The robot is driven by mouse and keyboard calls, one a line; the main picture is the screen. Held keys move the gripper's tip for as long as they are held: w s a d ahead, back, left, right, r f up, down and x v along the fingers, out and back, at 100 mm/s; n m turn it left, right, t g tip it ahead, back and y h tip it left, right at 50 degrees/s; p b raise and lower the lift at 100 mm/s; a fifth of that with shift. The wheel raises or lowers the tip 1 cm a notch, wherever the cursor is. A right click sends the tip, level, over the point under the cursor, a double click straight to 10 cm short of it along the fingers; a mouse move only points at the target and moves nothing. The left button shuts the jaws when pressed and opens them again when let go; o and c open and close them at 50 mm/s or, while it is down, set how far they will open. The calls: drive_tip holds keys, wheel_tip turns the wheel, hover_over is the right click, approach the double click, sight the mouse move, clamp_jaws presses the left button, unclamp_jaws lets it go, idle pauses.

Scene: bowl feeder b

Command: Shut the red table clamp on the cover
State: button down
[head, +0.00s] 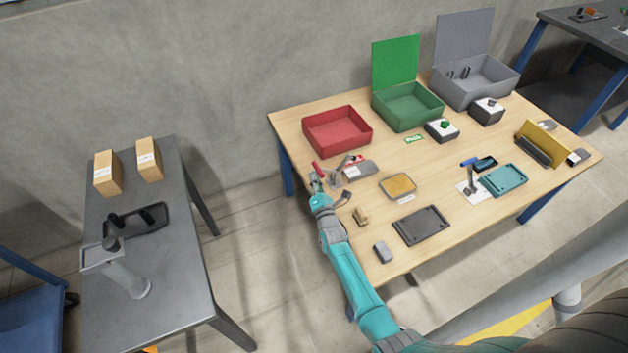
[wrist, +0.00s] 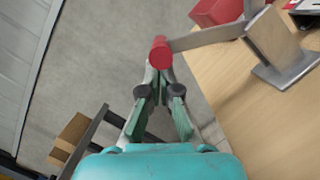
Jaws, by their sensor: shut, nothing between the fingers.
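The red table clamp stands at the left edge of the wooden table; its red handle (head: 318,168) points left in the head view. In the wrist view the red knob (wrist: 160,52) ends a grey lever (wrist: 205,36) that runs from a grey bracket (wrist: 280,50) out past the table edge. My gripper (head: 316,178) is shut and empty, beside the handle. In the wrist view its fingertips (wrist: 156,76) meet at the red knob; I cannot tell whether they touch it. A grey block (head: 361,171), perhaps the cover, lies right of the clamp.
A red bin (head: 338,131) stands behind the clamp. A tray of yellow material (head: 397,186), a small tan block (head: 361,215) and a dark plate (head: 421,227) lie nearby. A blue-handled clamp (head: 469,166) stands farther right.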

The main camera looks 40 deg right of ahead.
sight(319, 173)
drive_tip(key=r+m, duration=0.1)
drive_tip(key=d+r+m, duration=0.1)
drive_tip(key=m, duration=0.1)
drive_tip(key=shift+s+d+r+m+g, duration=0.2)
drive_tip(key=shift+r+m+g, duration=0.1)
drive_tip(key=shift+r+g, duration=0.1)
drive_tip(key=s+d+r+m+g, duration=0.1)
drive_tip(key=d+r+m, duration=0.2)
drive_tip(key=d+m, duration=0.1)
drive_tip(key=shift+s+d+r+m, duration=0.2)
drive_tip(key=shift+s+d+m, duration=0.1)
drive_tip(key=shift+d, duration=0.3)
drive_tip(key=shift+d+r, duration=0.1)
drive_tip(key=shift+d, duration=0.05)
